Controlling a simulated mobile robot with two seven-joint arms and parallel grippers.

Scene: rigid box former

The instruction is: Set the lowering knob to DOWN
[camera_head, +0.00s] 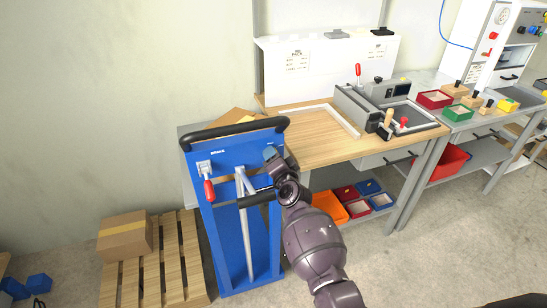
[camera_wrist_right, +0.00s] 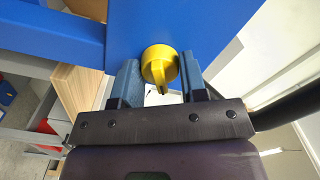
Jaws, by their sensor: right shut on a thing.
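The lowering knob (camera_wrist_right: 157,60) is yellow and round with a raised grip ridge. It sits on the blue panel (camera_wrist_right: 205,25) of the lift cart in the right wrist view. Its ridge points toward the bottom of that view, and I see no readable DOWN mark. My right gripper (camera_wrist_right: 161,80) is shut on the knob, one finger on each side of it. In the head view my right gripper (camera_head: 271,154) is at the right side of the blue lift cart (camera_head: 224,160), and it hides the knob there. My left gripper is not in view.
A black push handle (camera_head: 235,129) spans the cart's top, close to my right gripper. A red-handled lever (camera_head: 209,189) is at the cart's left. A wooden workbench (camera_head: 300,148) stands behind right. A pallet (camera_head: 150,280) with a carton (camera_head: 125,236) is at left.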

